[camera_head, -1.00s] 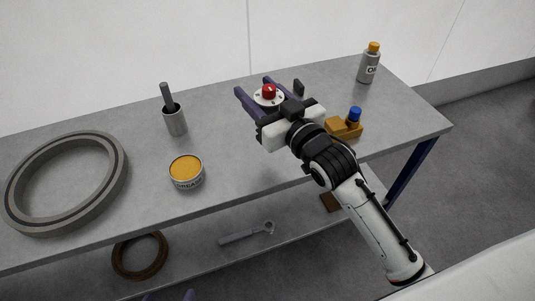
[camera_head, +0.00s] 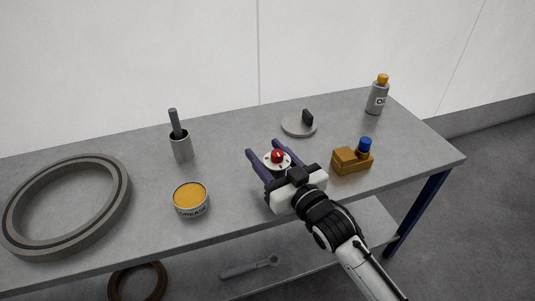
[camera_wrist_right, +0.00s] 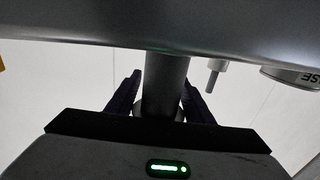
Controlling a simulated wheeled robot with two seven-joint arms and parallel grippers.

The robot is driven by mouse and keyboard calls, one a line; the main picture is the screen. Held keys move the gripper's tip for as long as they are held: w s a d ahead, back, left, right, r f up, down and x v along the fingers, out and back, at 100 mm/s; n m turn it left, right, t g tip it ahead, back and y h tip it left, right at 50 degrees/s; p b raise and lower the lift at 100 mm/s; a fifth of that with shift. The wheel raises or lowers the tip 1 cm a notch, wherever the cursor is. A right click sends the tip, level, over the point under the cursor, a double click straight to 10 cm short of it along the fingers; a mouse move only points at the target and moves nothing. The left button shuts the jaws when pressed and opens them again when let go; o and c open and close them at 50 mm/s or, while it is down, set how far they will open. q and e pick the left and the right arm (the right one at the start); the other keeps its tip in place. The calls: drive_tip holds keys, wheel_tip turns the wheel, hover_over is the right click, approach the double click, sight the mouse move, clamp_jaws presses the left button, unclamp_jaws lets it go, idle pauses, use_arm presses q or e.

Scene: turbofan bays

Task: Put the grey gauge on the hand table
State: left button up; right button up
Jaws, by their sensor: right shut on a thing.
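The grey gauge, a grey cylinder (camera_wrist_right: 165,88) with a white dial and red knob (camera_head: 277,157), is between the fingers of my right gripper (camera_head: 263,148). That gripper is shut on it, and the fingers show on both sides of the cylinder in the right wrist view (camera_wrist_right: 160,80). It is over the front part of the grey hand table (camera_head: 235,145). Whether the gauge's lower end touches the table top is hidden. My left gripper is not in view.
A grey disc with a black upright tab (camera_head: 298,126) lies behind the gauge. A yellow-brown block with a blue cap (camera_head: 351,160) stands to the right. A grease tin (camera_head: 190,204), a cup with a rod (camera_head: 181,148), a large ring (camera_head: 120,205) and a bottle (camera_head: 377,99) stand around.

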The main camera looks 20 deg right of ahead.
drive_tip(key=shift+f, duration=0.1)
drive_tip(key=o, duration=1.3)
